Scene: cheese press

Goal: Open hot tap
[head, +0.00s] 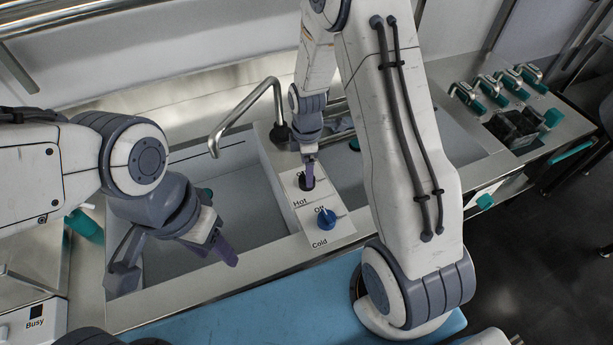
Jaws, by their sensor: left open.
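The tap panel (335,234) is a light strip between two sink basins, with the words Hot and Cold on it. The hot tap knob (306,184) looks dark and is partly hidden by my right gripper (309,172). That gripper points down at the knob, with its purple fingertip at or just above it. I cannot tell whether it grips the knob. The blue cold tap knob (326,219) sits nearer, beside an Off mark. My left gripper (174,257) is open and empty over the left basin, well left of the panel.
A bent metal spout (247,104) rises behind the panel and reaches left over the basin. Several teal-handled metal parts (497,84) stand at the back right. A box marked Busy (34,324) is at the lower left. A blue surface (240,312) lies in front.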

